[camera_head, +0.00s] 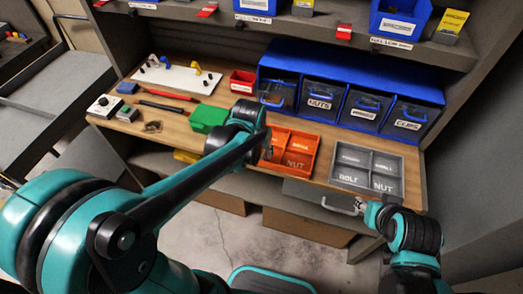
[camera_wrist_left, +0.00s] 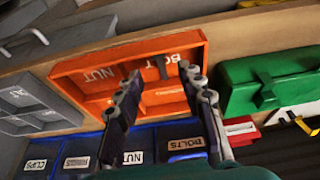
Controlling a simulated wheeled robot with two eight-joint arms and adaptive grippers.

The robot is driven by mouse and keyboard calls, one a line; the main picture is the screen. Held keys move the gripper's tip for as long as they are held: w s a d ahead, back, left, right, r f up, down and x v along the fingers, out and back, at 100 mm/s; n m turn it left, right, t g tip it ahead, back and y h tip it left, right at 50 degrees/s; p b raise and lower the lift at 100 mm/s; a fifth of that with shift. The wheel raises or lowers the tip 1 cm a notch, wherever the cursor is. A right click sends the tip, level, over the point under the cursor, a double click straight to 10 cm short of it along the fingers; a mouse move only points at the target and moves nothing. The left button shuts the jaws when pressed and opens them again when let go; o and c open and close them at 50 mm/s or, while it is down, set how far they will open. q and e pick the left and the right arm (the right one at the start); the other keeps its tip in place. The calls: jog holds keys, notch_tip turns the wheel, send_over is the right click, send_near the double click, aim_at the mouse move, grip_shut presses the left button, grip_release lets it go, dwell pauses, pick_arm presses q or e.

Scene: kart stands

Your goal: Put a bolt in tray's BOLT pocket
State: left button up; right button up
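The orange tray (camera_head: 290,148) sits on the wooden bench, with a NUT pocket at front right. The left wrist view shows the orange tray (camera_wrist_left: 85,88) with BOLT and NUT labels. My left gripper (camera_head: 265,150) is over the tray's left side, its arm hiding the front-left pocket. In the wrist view the left gripper (camera_wrist_left: 160,78) has its fingers apart. A small dark shape, possibly a bolt (camera_wrist_left: 162,68), shows between the fingertips by the BOLT label; I cannot tell whether it touches them. My right gripper (camera_head: 366,207) is low by the grey drawer's handle; its fingers are unclear.
A grey tray (camera_head: 335,178) with BOLT and NUT labels stands to the right. Blue bins stand behind, including the BOLTS bin (camera_wrist_left: 185,143) and NUTS bin (camera_head: 320,100). A green box (camera_head: 207,117) and red bin (camera_head: 243,82) are to the left. A shelf (camera_head: 300,30) overhangs the back.

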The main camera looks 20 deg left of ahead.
pick_arm(q)
jog(key=p+v, duration=0.2)
jog(key=v, duration=0.5)
jog(key=s+a+r+t, duration=0.2)
jog(key=s+t, duration=0.1)
jog(key=s, duration=0.8)
jog(key=shift+a+t, duration=0.25)
jog(key=shift+t, duration=0.05)
jog(key=shift+f, duration=0.1)
jog(key=shift+f+b, duration=0.5)
jog(key=shift+b, duration=0.05)
jog(key=shift+c, duration=0.2)
